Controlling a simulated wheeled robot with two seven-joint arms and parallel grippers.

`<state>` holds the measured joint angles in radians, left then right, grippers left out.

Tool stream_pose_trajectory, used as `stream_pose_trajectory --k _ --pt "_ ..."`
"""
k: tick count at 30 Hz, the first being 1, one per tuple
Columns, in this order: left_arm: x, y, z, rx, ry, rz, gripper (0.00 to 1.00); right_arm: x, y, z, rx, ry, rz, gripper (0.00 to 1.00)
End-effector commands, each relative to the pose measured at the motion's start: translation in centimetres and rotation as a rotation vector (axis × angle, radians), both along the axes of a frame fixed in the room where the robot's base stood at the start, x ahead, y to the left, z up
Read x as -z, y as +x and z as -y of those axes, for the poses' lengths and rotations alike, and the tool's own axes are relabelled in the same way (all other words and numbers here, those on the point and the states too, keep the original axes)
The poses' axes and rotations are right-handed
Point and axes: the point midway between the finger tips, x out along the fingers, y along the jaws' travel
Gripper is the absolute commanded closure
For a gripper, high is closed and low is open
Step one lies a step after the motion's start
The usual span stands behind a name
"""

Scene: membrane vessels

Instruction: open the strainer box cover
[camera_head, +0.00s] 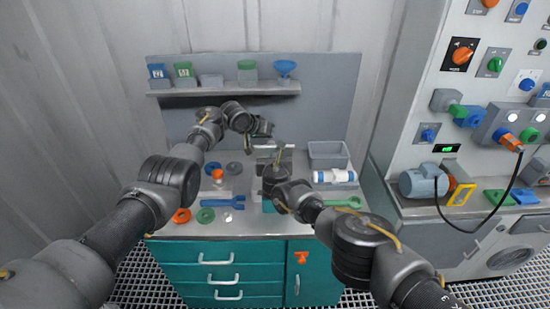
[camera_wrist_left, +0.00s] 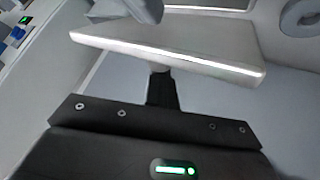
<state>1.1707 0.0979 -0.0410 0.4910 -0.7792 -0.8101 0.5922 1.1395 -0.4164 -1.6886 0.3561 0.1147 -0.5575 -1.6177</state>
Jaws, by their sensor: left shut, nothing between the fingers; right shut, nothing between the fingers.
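The strainer box (camera_head: 288,152) seems to be the light grey box on the middle of the bench. My arms hide most of it in the head view, so I cannot tell how its cover sits. A pale flat panel with a bright edge (camera_wrist_left: 180,45) slants across the left wrist view. It may be the cover. My left gripper (camera_head: 270,132) is shut and empty above the box area, and its fingertips (camera_wrist_left: 160,70) reach the panel's lower edge in the wrist view. My right gripper (camera_head: 279,155) is shut and empty close in front of the box, largely hidden by its own wrist.
A blue wrench (camera_head: 224,202), a green ring (camera_head: 205,216) and an orange ring (camera_head: 181,216) lie left. A shelf (camera_head: 225,90) runs behind.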

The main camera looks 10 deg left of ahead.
Motion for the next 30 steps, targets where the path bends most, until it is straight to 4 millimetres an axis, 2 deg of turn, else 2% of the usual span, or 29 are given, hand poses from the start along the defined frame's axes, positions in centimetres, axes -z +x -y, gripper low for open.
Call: stream_pose_trajectory --k 1,5,6,12,18,26,29,30 --pt "0.4 -0.9 0.2 0.025 0.012 -0.017 0.82 -1.8 1.5 1.5 0.03 0.007 0.036 1.0" --pt "-1.3 -1.9 -0.9 0.018 0.012 -0.01 0.65 -1.9 1.5 1.4 0.028 0.005 0.039 1.0" --pt "-1.8 -2.3 -1.3 0.015 0.013 -0.009 0.53 -1.9 1.5 1.4 0.028 0.006 0.039 1.0" --pt "-5.3 -4.4 -3.0 0.007 0.01 0.0 0.53 -1.7 1.3 1.2 0.025 0.005 0.034 1.0" --pt "-7.4 -5.7 -4.0 0.004 0.007 0.003 0.53 -1.5 1.2 1.1 0.021 0.006 0.03 1.0" --pt "-8.0 -6.2 -4.5 0.0 0.006 0.004 0.53 -1.4 1.0 0.9 0.019 0.006 0.027 1.0" --pt "-7.2 -6.2 -5.5 -0.025 -0.013 -0.003 0.53 -1.3 1.0 0.9 0.018 0.006 0.026 1.0" --pt "-6.5 -6.1 -6.4 -0.05 -0.033 -0.008 0.53 -1.3 1.0 0.9 0.018 0.006 0.026 1.0"
